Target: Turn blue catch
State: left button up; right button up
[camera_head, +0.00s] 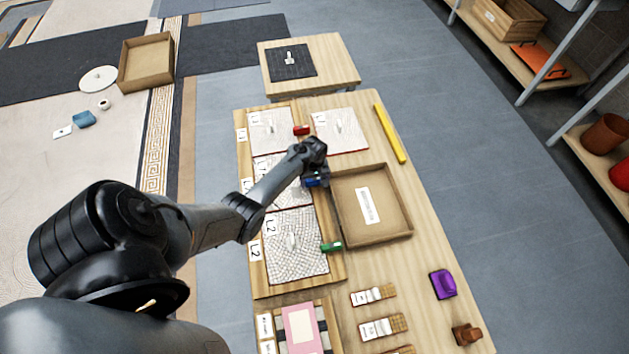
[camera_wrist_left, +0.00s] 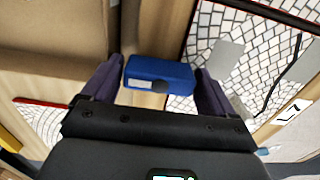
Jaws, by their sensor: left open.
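The blue catch (camera_head: 313,182) sits at the right edge of the middle mosaic panel (camera_head: 283,190), partly covered by my left gripper (camera_head: 314,174) in the head view. In the left wrist view the blue catch (camera_wrist_left: 160,73) is a rounded blue block with a dark round spot on its side. It lies between the two spread fingers of my left gripper (camera_wrist_left: 158,78), with the right finger very close to it. I cannot tell whether either finger touches it. My right gripper is not in view.
A red catch (camera_head: 301,130) and a green catch (camera_head: 331,247) sit by the panels above and below. A shallow wooden tray (camera_head: 340,222) stands just right of the gripper. A yellow bar (camera_head: 389,133) lies farther right. A purple object (camera_head: 443,284) is near the table's right edge.

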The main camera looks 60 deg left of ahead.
pick_arm(q)
jog(key=c, duration=0.7)
